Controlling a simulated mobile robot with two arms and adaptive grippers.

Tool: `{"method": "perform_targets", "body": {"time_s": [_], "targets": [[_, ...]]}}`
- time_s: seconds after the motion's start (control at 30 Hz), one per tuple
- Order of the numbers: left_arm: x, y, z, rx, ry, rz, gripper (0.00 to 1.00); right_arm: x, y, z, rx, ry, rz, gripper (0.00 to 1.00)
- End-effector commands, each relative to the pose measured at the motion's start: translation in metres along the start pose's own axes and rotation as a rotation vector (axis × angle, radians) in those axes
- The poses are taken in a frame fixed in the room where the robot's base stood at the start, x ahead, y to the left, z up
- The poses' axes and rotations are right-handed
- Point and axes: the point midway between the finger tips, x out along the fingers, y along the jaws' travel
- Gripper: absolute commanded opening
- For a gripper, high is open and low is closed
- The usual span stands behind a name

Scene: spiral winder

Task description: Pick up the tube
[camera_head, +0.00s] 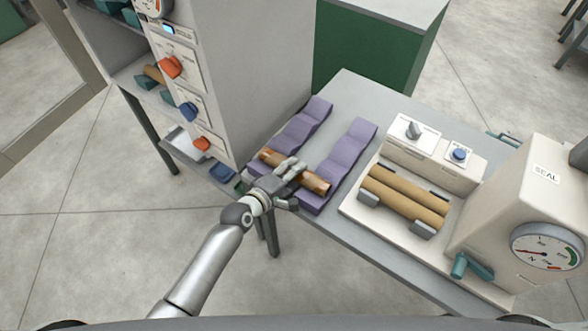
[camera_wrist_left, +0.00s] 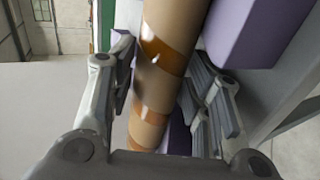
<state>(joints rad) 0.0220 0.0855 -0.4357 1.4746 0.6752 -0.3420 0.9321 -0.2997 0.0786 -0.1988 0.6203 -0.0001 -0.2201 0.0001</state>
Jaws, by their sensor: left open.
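A brown tube (camera_head: 314,182) with glossy orange-brown bands lies across the near end of two purple wavy cradles (camera_head: 348,147). My left gripper (camera_head: 288,176) is at the tube, with its fingers over the tube's middle. In the left wrist view the tube (camera_wrist_left: 165,55) runs between the two open fingers of the left gripper (camera_wrist_left: 160,95), one on each side. The left finger looks close to the tube; I cannot tell whether either finger touches it. The purple cradle (camera_wrist_left: 245,30) shows beside the right finger. My right gripper is not in view.
A machine with two plain brown rollers (camera_head: 405,197) stands right of the cradles. A white SEAL unit with a gauge (camera_head: 545,246) is at the far right. A tall grey cabinet with knobs (camera_head: 250,75) rises behind left. The grey table (camera_head: 375,95) is bare at its far end.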

Motion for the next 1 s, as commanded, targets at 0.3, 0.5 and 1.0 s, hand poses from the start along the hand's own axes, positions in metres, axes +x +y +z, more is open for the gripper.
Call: {"method": "perform_targets", "body": {"time_s": [0.3,0.5,1.0], "targets": [[0.0,0.0,0.0,0.0,0.0,0.0,0.21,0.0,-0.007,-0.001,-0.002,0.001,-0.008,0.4],[0.0,0.0,0.0,0.001,0.0,0.0,0.15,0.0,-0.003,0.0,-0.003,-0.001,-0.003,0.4],[-0.026,0.065,0.0,-0.001,0.001,0.006,0.15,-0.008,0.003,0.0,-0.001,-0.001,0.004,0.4]]}}
